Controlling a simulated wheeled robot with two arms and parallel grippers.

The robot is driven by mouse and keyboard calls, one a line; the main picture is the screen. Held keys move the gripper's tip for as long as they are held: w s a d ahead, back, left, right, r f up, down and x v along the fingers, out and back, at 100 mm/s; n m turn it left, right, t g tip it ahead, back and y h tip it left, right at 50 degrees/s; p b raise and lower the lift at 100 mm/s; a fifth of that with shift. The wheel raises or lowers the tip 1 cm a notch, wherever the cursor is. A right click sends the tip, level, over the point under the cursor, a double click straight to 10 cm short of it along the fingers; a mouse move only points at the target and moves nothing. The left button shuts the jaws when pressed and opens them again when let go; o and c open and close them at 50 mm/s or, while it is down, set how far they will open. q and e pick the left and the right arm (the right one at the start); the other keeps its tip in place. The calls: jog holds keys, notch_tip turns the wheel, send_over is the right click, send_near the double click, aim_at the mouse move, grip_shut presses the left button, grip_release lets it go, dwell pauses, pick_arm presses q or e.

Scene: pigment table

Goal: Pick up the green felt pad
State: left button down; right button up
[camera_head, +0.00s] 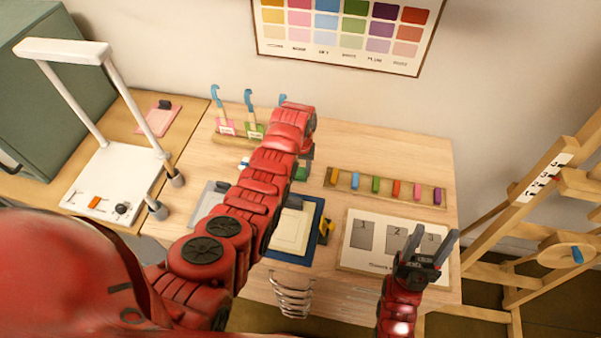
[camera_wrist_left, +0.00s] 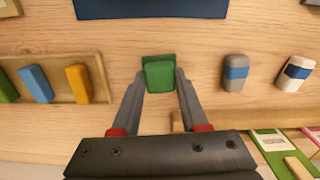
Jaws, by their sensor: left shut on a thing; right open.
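The green felt pad (camera_wrist_left: 160,73) is a small green block between the fingertips of my left gripper (camera_wrist_left: 161,84) in the left wrist view. The two fingers are shut on its sides. Whether it still touches the table is hard to tell. In the head view a bit of the green pad (camera_head: 301,173) shows below the end of my left arm, which hides most of it. My right gripper (camera_head: 428,249) is open and empty over the front right of the table, above the white numbered card (camera_head: 382,268).
A wooden rack (camera_head: 345,186) of several coloured blocks lies to the right. A grey block with a blue band (camera_wrist_left: 235,72) and a white one (camera_wrist_left: 294,73) sit beside the pad. A blue-edged tray (camera_head: 316,236) lies in front. Blue-handled tools (camera_head: 249,100) stand at the back.

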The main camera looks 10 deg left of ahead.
aim_at(301, 170)
pick_arm(q)
jog(key=shift+w+r+b, duration=0.1)
jog(key=shift+r+b, duration=0.5)
jog(key=shift+r, duration=0.2)
notch_tip(301, 170, up, 3)
jog(key=shift+f+b, duration=0.1)
jog(key=shift+b, duration=0.8)
notch_tip(301, 170, up, 5)
jog(key=shift+f+p, duration=0.2)
jog(key=shift+p, duration=1.05)
jog(key=shift+r+p, duration=0.55)
jog(key=shift+p, duration=0.05)
jog(key=shift+f, duration=0.1)
